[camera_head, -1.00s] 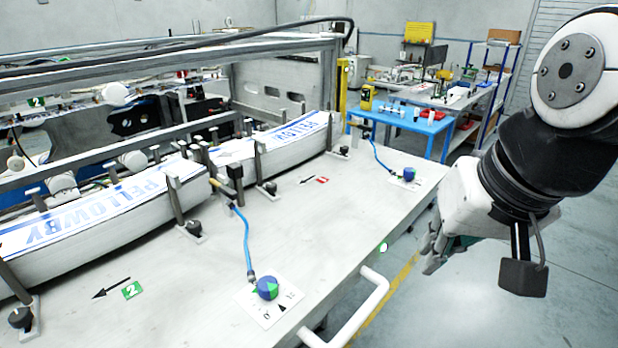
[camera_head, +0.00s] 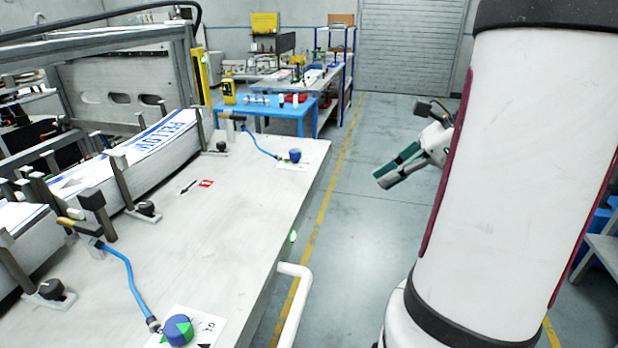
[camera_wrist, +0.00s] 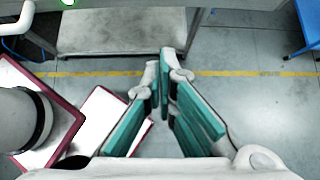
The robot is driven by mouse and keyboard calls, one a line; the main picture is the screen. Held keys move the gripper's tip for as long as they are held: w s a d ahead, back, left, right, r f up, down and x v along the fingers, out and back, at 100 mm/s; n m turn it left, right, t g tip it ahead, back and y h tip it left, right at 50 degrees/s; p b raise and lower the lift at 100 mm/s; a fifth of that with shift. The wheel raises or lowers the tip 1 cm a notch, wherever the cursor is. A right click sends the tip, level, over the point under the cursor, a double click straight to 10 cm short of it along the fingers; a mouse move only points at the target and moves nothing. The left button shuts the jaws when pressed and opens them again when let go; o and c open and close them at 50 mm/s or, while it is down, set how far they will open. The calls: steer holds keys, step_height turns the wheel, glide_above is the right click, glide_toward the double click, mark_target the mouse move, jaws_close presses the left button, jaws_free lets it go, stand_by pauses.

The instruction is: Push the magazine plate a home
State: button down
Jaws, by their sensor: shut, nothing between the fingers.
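The label magazine (camera_head: 175,146) is at the left of the head view, holding a stack of labels with blue lettering between upright posts. A grey plate with oval holes (camera_head: 120,92) stands behind the stack; I cannot tell which part is plate a. My gripper (camera_head: 384,180), with green finger pads, is over the open floor, right of the table and apart from the magazine. In the wrist view my gripper (camera_wrist: 165,62) has its fingertips together with nothing between them. The magazine is not clearly seen there.
The grey table (camera_head: 200,240) carries blue-capped knobs (camera_head: 178,331) with blue hoses. A white rail (camera_head: 292,305) sticks out from its side. A blue table (camera_head: 265,112) stands behind. Open floor (camera_head: 345,240) lies right of the grey table.

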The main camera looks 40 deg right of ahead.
steer(key=w+a+r+x, duration=0.1)
steer(key=r+x, duration=0.1)
steer(key=x, duration=1)
steer(key=shift+w+a, duration=0.2)
steer(key=shift+w, duration=0.25)
steer(key=shift+f, duration=0.15)
